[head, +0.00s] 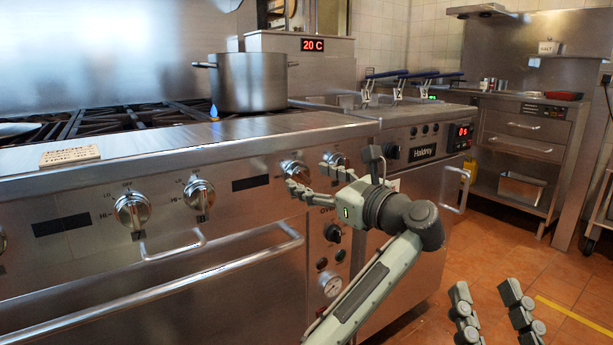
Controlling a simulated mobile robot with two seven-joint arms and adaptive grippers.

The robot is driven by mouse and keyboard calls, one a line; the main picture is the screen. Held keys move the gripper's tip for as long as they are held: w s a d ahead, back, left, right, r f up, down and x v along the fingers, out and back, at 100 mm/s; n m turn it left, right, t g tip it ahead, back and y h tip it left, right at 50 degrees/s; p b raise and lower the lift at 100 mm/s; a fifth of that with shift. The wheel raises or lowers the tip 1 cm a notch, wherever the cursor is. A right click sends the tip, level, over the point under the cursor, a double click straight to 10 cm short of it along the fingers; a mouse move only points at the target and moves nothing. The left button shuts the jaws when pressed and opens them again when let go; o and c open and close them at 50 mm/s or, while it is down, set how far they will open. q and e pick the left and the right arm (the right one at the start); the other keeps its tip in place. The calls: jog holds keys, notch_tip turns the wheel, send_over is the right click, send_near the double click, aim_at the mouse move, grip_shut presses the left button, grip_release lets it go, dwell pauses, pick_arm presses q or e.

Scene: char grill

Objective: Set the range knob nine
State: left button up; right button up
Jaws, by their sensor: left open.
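The range front (90,255) carries a row of silver knobs. One knob (132,210) is at the left, another (199,194) is right of it, and part of one more shows at the left edge. Two further knobs, a nearer one (293,168) and a farther one (336,159), are by my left gripper (309,172). My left gripper is open, its fingers pointing at the panel and partly covering these two knobs. I cannot tell which knob is number nine, or whether a finger touches one. My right gripper (487,290) is open and empty at the lower right.
A steel pot (250,82) stands on the burners, with a blue flame (214,112) at its base. An oven handle (170,297) juts out below the knobs. Fryers with blue-handled baskets (385,74) stand to the right. The tiled floor (540,262) is clear.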

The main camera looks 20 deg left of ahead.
pick_arm(q)
jog(key=shift+x, duration=1.1)
jog(key=shift+c, duration=0.4)
jog(key=c, duration=1.1)
